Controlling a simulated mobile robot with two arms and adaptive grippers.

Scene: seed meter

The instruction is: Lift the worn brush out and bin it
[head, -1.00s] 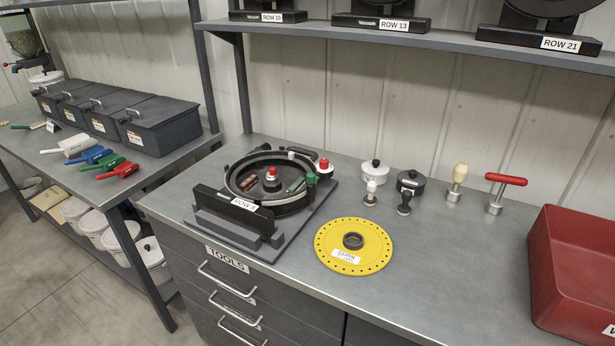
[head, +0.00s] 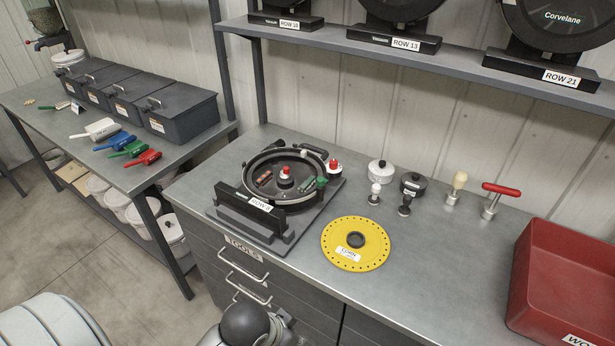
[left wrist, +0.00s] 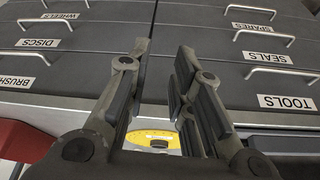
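The round black seed meter (head: 286,207), labelled "ROW 8", sits open on a dark base on the bench in the head view. Inside it are a brown-orange brush-like piece (head: 265,178) at the left, a red-topped hub in the middle and a green piece (head: 306,185) at the right. They are too small to tell which brush is worn. A red bin (head: 570,262), its label partly cut off, stands at the right. My left gripper (left wrist: 163,55) is open and empty in the left wrist view, facing the drawer fronts. My right gripper is not in view.
A yellow seed disc (head: 340,233) lies right of the meter. Knobs, pots and a red T-handle tool (head: 500,190) stand behind it. Labelled drawers (head: 243,258) with protruding handles are below the bench edge. A shelf (head: 400,60) overhangs the back. Bench before the red bin is clear.

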